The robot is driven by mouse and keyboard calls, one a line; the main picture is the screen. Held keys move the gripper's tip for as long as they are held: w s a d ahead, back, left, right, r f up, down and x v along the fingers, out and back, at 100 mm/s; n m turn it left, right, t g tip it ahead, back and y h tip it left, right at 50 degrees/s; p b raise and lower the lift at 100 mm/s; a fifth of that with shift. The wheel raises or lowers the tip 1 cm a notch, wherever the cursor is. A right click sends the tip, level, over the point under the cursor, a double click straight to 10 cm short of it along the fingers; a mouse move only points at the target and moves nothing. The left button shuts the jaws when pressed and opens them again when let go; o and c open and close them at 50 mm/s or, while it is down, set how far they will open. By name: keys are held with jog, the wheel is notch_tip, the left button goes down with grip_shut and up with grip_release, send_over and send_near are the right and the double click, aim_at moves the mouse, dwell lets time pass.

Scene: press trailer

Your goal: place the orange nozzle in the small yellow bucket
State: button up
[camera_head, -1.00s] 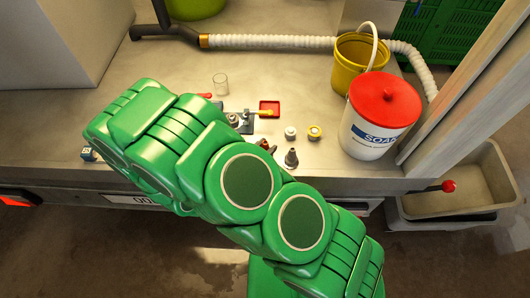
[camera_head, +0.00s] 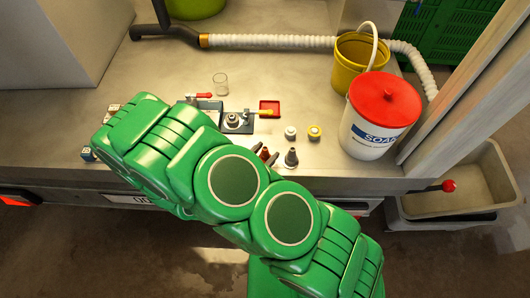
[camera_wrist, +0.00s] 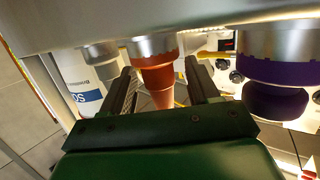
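The orange nozzle (camera_wrist: 157,72) shows in the wrist view, which looks upside down. It stands on a pale metal surface between my two dark fingers. My gripper (camera_wrist: 160,80) is open, with a gap visible on each side of the nozzle. A grey nozzle (camera_wrist: 101,54) and a purple nozzle (camera_wrist: 275,65) stand on either side.
The white soap bucket (camera_head: 367,140) with a red lid (camera_head: 386,98) stands in front of the yellow bucket. A grey nozzle (camera_head: 291,158), small white (camera_head: 290,132) and yellow (camera_head: 314,132) pieces, a red tray (camera_head: 270,107) and a glass (camera_head: 220,85) are on the worktop. A white hose (camera_head: 270,42) runs behind.

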dwell(0.7)
jog(key=f+v, duration=0.1)
jog(key=v, duration=0.6)
jog(key=shift+s+d+r, duration=0.2)
jog(key=shift+s+r, duration=0.05)
jog(key=shift+s, duration=0.15)
jog(key=shift+s+a, duration=0.1)
jog(key=o, duration=0.3)
jog(key=shift+s, duration=0.1)
